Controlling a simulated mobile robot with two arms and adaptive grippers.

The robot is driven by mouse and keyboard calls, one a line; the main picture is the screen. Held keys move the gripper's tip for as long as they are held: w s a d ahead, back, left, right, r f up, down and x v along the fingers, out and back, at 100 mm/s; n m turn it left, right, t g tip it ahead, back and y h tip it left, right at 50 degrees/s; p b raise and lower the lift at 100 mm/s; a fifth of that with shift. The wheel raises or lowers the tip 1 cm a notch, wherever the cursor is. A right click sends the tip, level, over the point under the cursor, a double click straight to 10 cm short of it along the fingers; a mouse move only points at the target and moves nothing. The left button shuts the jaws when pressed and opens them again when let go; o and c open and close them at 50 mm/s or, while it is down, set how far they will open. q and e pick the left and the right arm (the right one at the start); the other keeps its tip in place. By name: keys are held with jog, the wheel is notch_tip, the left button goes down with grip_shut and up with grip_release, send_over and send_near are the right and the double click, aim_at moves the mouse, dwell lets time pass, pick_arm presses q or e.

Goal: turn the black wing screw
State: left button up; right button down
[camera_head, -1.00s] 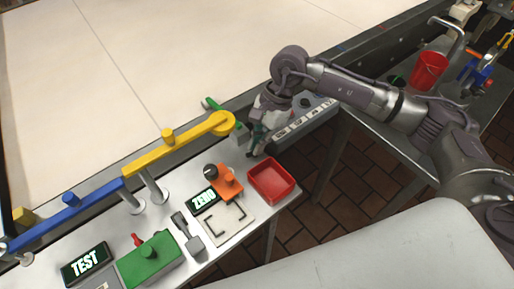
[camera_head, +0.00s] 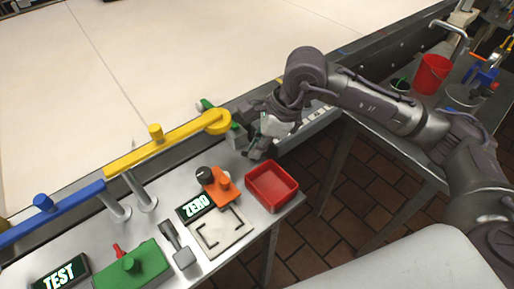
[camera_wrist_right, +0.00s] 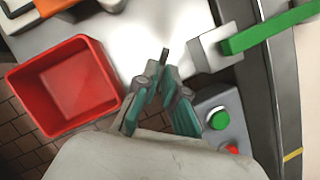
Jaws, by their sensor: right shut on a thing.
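My right gripper (camera_head: 255,149) is at the table edge, beside a grey block (camera_head: 238,136) with a green lever (camera_wrist_right: 268,32) on it. In the right wrist view its teal fingers (camera_wrist_right: 160,80) come together on a small dark upright piece (camera_wrist_right: 165,54), which looks like the black wing screw. The fingers hide most of it, so its wings and angle cannot be made out. My left gripper is not in view.
A red tray (camera_head: 271,186) stands close to the gripper. An orange device (camera_head: 219,188) with a dark knob stands beside a ZERO display (camera_head: 196,207). A yellow arm (camera_head: 165,145) runs along the table's back. A green button (camera_wrist_right: 218,119) and a red button (camera_wrist_right: 231,149) are near the fingers.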

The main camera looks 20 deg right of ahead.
dwell(0.4)
jog(key=c, duration=1.3)
grip_release()
jog(key=v, duration=1.2)
jog(key=shift+s, duration=0.1)
